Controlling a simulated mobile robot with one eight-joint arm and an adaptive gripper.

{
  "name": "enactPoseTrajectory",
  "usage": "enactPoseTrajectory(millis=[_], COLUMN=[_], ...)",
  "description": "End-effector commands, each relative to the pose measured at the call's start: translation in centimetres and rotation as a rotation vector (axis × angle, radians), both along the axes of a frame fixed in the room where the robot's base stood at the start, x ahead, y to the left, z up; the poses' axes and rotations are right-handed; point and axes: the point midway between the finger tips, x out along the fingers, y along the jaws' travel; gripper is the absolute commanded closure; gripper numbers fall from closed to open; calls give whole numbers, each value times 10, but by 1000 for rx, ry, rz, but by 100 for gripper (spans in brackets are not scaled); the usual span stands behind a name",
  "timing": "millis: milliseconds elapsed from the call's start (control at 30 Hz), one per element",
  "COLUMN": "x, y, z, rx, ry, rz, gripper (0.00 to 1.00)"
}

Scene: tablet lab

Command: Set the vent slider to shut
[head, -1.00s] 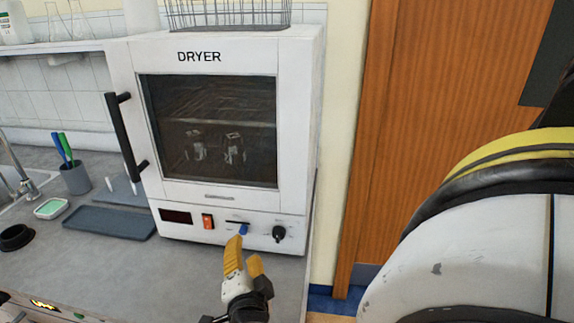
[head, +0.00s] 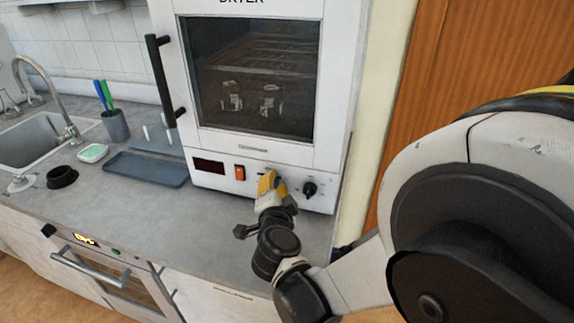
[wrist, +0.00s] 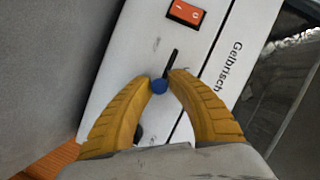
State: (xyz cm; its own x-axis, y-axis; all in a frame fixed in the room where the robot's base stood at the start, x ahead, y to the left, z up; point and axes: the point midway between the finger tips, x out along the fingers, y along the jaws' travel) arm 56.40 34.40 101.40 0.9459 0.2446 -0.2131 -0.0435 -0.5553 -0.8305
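The white dryer (head: 172,100) stands on the counter. Its vent slider is a small blue knob (wrist: 159,86) in a dark slot (wrist: 171,63) on the lower panel. The knob sits at the end of the visible slot away from the red switch. My gripper (wrist: 161,77) has its yellow fingertips at the panel, one on each side of the knob, very close to it. Whether they press on it cannot be told. In the head view my gripper (head: 273,181) mostly covers the knob. The slot's markings are not readable.
A red switch (head: 239,173) is left of the slider, and a black dial (head: 309,189) is close to its right. A black door handle (head: 161,80) stands out at the dryer's left. A grey tray (head: 146,168) lies on the counter.

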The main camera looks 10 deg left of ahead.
Motion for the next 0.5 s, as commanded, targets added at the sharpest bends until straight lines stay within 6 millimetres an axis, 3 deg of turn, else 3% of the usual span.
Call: enactPoseTrajectory(millis=[333,500], x=[0,2], y=[1,22], z=[0,-1], rx=[0,0], ry=[1,1], rz=[1,3], gripper=[100,100])
